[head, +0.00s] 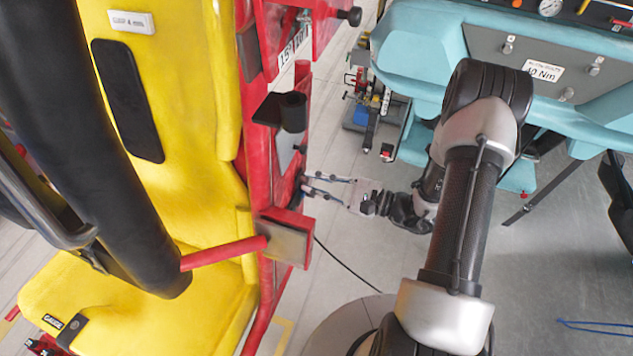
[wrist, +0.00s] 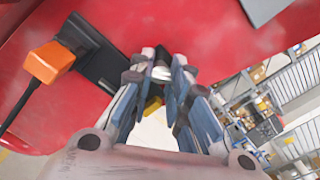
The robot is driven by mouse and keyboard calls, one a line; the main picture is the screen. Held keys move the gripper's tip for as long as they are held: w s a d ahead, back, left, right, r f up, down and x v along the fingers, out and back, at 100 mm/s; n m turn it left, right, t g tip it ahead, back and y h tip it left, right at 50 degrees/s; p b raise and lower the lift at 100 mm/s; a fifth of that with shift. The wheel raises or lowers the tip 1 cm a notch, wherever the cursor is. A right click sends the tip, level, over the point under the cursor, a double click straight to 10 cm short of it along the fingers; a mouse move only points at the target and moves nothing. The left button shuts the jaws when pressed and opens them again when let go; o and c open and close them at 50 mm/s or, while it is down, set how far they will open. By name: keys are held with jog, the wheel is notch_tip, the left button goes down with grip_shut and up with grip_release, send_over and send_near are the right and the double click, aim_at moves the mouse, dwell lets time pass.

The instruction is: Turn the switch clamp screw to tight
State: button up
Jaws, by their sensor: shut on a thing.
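My gripper (head: 308,186) reaches left to the red frame beside the yellow seat. In the wrist view its fingertips (wrist: 161,75) are closed around a small dark and pale piece, which I take for the clamp screw (wrist: 162,58). The fingers hide most of it, so I cannot tell how far it is turned. Left of the fingertips a black bracket (wrist: 92,50) lies against the red panel. An orange-ended block (wrist: 48,62), which looks like the switch, sits at its left with a black cable. In the head view the screw and switch are not clear.
The red frame (head: 262,190) and yellow seat (head: 185,130) stand close at the left. A black padded bar (head: 115,150) crosses in front of the seat. A teal console (head: 420,60) is at the upper right. Grey floor is open at the lower right.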

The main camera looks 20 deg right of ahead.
grip_shut()
jog(key=m, duration=0.5)
jog(key=o, duration=1.3)
grip_release()
